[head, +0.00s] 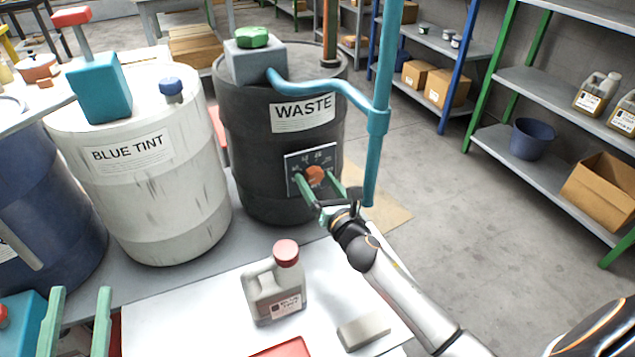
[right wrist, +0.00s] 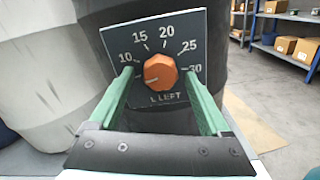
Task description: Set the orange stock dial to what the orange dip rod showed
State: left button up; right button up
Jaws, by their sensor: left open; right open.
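The orange dial (head: 316,175) sits on a black plate on the front of the black WASTE drum (head: 262,155). In the right wrist view the orange knob (right wrist: 161,71) is ringed by numbers from 10 to 30, with "L LEFT" below. Its pale mark appears to point left and slightly down. My right gripper (head: 318,184) is open, its green fingers on either side of the knob; contact cannot be told. In the right wrist view its fingers (right wrist: 160,78) cover part of the plate's lower sides. My left gripper (head: 80,296) is open and empty at the lower left. I cannot make out an orange dip rod.
A white BLUE TINT drum (head: 150,205) stands left of the WASTE drum. A teal pipe (head: 376,150) rises just right of the dial. A grey red-capped jug (head: 273,288) and a grey block (head: 363,333) are on the white surface in front. Shelves stand at right beyond open floor.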

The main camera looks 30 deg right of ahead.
grip_shut()
dwell(0.8)
